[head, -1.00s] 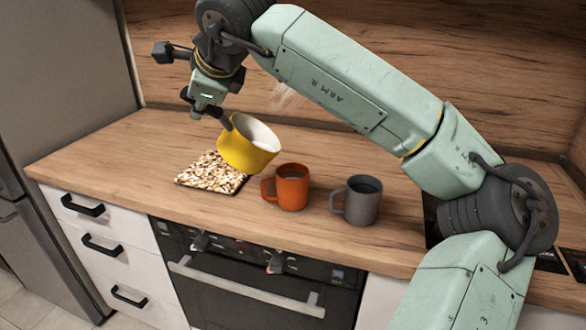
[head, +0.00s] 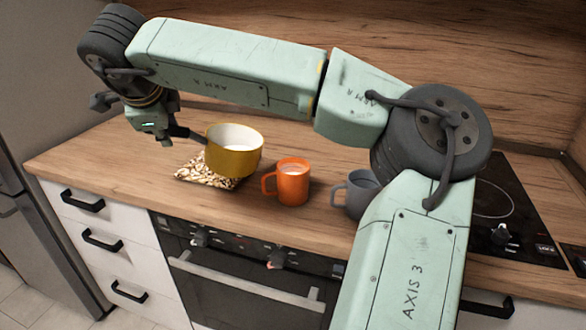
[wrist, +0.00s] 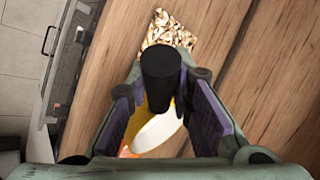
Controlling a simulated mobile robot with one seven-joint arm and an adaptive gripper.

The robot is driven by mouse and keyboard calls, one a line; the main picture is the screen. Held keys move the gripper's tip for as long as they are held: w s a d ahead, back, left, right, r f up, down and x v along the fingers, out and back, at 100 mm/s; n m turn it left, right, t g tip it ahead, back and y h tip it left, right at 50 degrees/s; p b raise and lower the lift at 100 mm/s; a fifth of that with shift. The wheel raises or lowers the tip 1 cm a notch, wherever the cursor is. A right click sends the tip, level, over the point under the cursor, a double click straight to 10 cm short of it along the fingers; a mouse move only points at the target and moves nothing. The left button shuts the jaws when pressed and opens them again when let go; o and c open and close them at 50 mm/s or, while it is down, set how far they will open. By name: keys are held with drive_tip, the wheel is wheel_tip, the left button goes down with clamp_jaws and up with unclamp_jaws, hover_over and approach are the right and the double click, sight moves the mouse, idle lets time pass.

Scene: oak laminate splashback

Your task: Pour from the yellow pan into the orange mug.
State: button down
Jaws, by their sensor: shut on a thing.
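The yellow pan (head: 233,160) is roughly upright, close to the left of the orange mug (head: 292,186), overlapping the patterned mat in the head view. Its inside is white, and something white shows in it. My gripper (head: 172,134) is shut on the pan's dark handle (wrist: 160,80). The pan's yellow side and white inside (wrist: 160,130) show behind the handle in the wrist view. The orange mug stands upright on the counter, with something pale inside it. In the wrist view only a bit of orange shows at the lower edge.
A grey mug (head: 358,194) stands right of the orange mug, partly hidden by my arm. A black hob (head: 510,220) is at the right. The left part of the counter is clear.

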drive_tip(key=a+f+n+h+b, duration=0.1)
drive_tip(key=a+f+h+b, duration=0.1)
drive_tip(key=f, duration=0.6)
drive_tip(key=shift+a, duration=0.8)
drive_tip(key=shift+d, duration=0.1)
